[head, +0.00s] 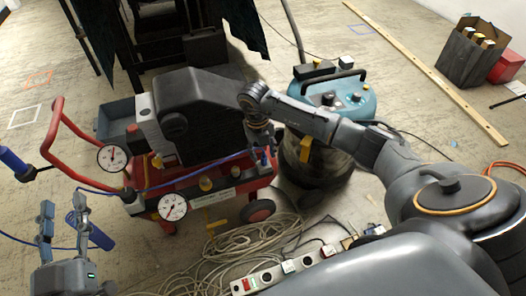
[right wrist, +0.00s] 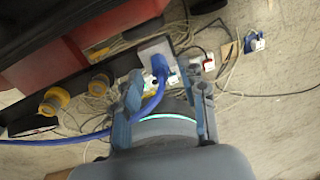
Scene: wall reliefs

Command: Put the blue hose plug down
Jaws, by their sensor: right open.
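The blue hose plug (right wrist: 160,66) shows between the fingertips of my right gripper (right wrist: 167,84) in the right wrist view. The fingers stand apart on either side of it, and I cannot tell whether either touches it. Its blue hose (right wrist: 151,103) bends back over the gripper and runs left. In the head view my right gripper (head: 263,147) is in front of the compressor's right end; the plug is too small to make out. The hose (head: 190,179) crosses the red compressor cart (head: 222,185). My left gripper (head: 63,210) is open and empty at lower left.
Two pressure gauges (head: 112,157) and brass fittings are on the cart. A teal vacuum (head: 345,100) stands to the right. Coiled cable (head: 235,245) and a power strip (head: 280,273) lie on the floor below. A blue cylinder (head: 98,235) shows beside my left gripper.

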